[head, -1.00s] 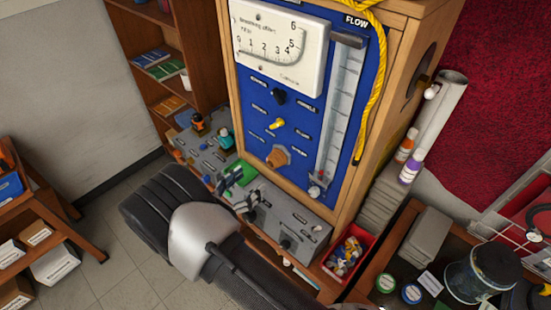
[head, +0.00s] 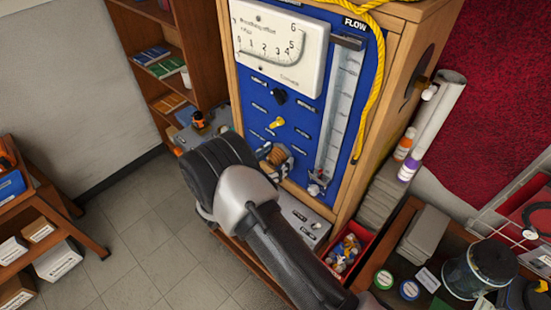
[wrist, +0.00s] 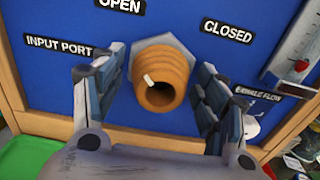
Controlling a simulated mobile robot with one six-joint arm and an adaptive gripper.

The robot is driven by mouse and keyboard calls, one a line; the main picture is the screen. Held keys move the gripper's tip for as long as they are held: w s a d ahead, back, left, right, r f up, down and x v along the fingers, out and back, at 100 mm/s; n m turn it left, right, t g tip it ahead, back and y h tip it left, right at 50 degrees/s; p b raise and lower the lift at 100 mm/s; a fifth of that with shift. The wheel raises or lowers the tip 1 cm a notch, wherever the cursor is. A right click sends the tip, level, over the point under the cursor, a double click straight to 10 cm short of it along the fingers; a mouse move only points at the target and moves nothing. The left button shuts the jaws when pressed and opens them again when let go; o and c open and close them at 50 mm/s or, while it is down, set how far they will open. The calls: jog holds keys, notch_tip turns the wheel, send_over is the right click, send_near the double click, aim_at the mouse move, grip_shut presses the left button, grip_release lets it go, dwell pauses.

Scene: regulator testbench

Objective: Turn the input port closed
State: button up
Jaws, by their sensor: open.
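The input port (wrist: 162,78) is an orange-brown ribbed knob with a hollow end and a white mark, on a grey hexagonal base in the blue panel (wrist: 60,70). The labels "INPUT PORT" (wrist: 58,46), "OPEN" and "CLOSED" (wrist: 227,32) surround it in the wrist view. The white mark sits at the knob's upper left. My gripper (wrist: 158,102) is open, with one finger on each side of the knob and visible gaps to it. In the head view, my gripper (head: 276,160) is at the panel's lower part and partly hides the knob.
A yellow knob (head: 277,123) and a black knob (head: 278,97) sit above on the panel. The flow tube (head: 338,110) stands to the right. A grey control box (head: 300,222) lies below, partly behind my arm. A red bin (head: 350,250) is at the lower right.

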jog(key=c, duration=1)
jog(key=shift+f+m+b, duration=0.1)
jog(key=shift+m+b, duration=0.2)
jog(key=shift+b, duration=0.2)
jog(key=shift+c, duration=0.2)
jog(key=m+b, duration=0.3)
jog(key=b, duration=0.1)
jog(key=shift+f+m+b, duration=0.15)
jog(key=shift+m+b, duration=0.15)
jog(key=shift+b, duration=0.05)
jog(key=m+b, duration=0.5)
jog(key=b, duration=0.2)
jog(key=m+b, duration=0.5)
jog(key=b, duration=0.3)
jog(key=shift+m+b, duration=0.3)
jog(key=m+b, duration=0.3)
jog(key=b, duration=0.1)
jog(key=shift+a+b, duration=0.1)
jog(key=shift+b, duration=0.25)
jog(key=shift+w+r, duration=0.1)
jog(key=shift+r, duration=0.15)
jog(key=o, duration=1)
jog(key=shift+r, duration=0.1)
